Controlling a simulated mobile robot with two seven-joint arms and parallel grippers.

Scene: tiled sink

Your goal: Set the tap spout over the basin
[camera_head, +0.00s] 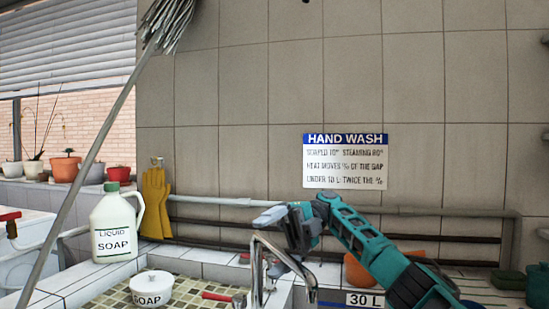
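The chrome tap spout (257,262) rises at the lower middle, bends over at its top and slopes down to the right; its lower end is cut off by the picture's bottom edge. My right gripper (268,216) is just above and behind the spout's bend in the picture, its grey fingers pointing left. I cannot tell whether it touches the spout or how far its fingers are apart. My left gripper is not in view.
A white soap jug (115,228) and a lidded soap pot (153,288) stand to the left, beside a red lever (217,296). A mop (95,150) leans diagonally. Yellow gloves (156,203) hang on the wall. Pipes (225,201) run along the wall behind.

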